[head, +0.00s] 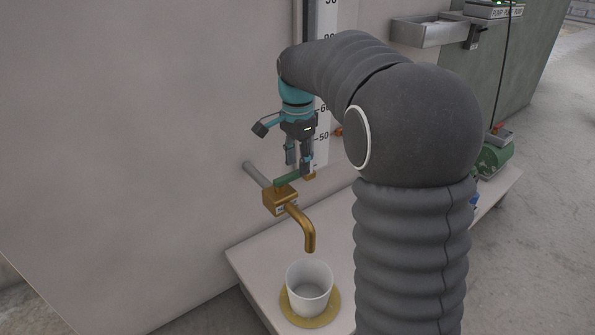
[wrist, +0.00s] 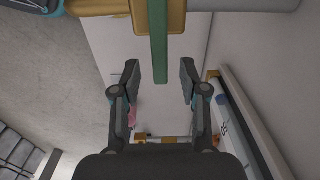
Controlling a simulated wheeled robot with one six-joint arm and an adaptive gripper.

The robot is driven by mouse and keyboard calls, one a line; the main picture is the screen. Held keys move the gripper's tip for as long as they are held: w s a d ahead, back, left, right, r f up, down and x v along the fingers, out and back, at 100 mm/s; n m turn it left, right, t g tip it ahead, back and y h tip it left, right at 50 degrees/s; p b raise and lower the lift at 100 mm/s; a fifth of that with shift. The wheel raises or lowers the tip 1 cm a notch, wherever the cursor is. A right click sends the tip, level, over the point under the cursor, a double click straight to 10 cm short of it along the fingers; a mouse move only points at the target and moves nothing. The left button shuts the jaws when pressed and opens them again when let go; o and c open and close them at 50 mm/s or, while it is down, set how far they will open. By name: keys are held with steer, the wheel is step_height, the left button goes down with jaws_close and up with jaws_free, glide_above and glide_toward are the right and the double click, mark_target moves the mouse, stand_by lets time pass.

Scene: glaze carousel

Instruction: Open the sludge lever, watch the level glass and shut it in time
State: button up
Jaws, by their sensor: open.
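The sludge valve (head: 279,200) is a brass body on a pipe from the wall, with a bent brass spout (head: 308,232). Its green lever (head: 288,182) lies across the top. The lever also shows in the wrist view (wrist: 159,45), its free end seen between the fingertips with gaps on both sides. My gripper (head: 299,168) is open and empty, pointing down by the lever; its fingers also show in the wrist view (wrist: 160,72). The level scale (head: 325,120) stands on the wall behind my gripper. Marks near 50 and 60 show; the liquid level cannot be read.
A white bucket (head: 309,284) stands under the spout on a round yellow mat (head: 292,314), on a pale bench (head: 253,262). A metal trough (head: 428,31) and a green machine (head: 494,158) are at the right. My arm hides part of the bench.

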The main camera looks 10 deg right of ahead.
steer(key=shift+f, duration=1.05)
jaws_close()
